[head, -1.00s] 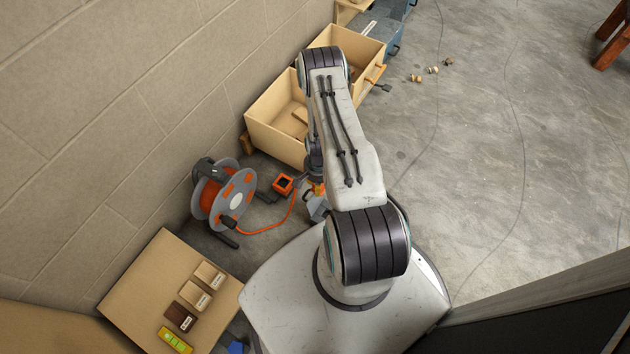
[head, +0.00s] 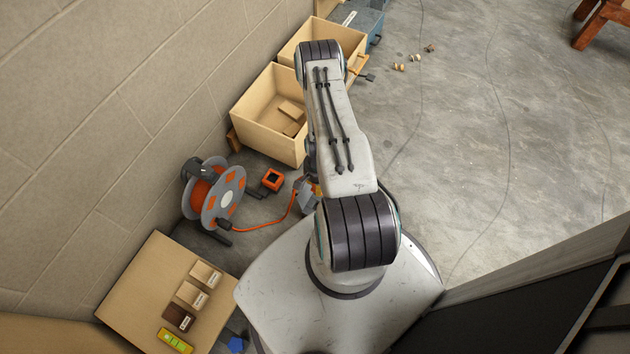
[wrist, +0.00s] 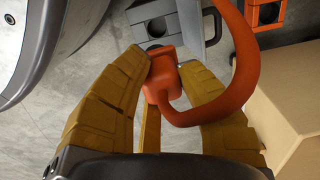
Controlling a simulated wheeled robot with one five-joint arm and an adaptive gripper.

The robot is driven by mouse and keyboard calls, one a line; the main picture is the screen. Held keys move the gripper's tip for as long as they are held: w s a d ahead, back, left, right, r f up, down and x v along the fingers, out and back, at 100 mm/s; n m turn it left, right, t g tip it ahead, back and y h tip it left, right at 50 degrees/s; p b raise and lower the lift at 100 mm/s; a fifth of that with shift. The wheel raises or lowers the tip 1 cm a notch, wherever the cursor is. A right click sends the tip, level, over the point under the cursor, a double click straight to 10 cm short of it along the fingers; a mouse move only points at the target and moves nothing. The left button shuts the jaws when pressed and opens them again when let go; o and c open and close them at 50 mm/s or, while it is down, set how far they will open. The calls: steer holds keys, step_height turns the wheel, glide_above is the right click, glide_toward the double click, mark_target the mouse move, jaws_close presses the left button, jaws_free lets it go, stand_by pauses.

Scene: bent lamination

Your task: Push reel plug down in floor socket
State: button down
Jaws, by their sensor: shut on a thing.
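My gripper (wrist: 163,66) is shut on the orange reel plug (wrist: 164,82) in the wrist view, with the yellow-brown fingers on either side of it. The plug's orange cable loops up and to the right. A grey floor socket (wrist: 155,27) with dark round openings shows just beyond the plug; whether the plug touches it I cannot tell. In the head view the grey socket (head: 306,199) is partly hidden by my arm, and my gripper is mostly hidden there. The cable reel (head: 226,197) stands by the wall, its orange cable running to the socket area.
An orange box (head: 272,180) with a dark opening lies between reel and socket. An open wooden bin (head: 268,137) stands behind it along the wall. A board (head: 150,275) with small labelled blocks lies front left. Open concrete floor (head: 480,150) is at right.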

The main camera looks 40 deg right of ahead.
steer(key=shift+s, duration=0.2)
steer(key=shift+f, duration=0.1)
stand_by(0.4)
step_height(320, 180, down, 9)
steer(key=b, duration=0.8)
stand_by(0.9)
stand_by(0.9)
steer(key=shift+f+b, duration=1.2)
steer(key=shift+f, duration=0.05)
steer(key=shift+f+b, duration=0.7)
steer(key=shift+f, duration=0.05)
steer(key=shift+f, duration=0.1)
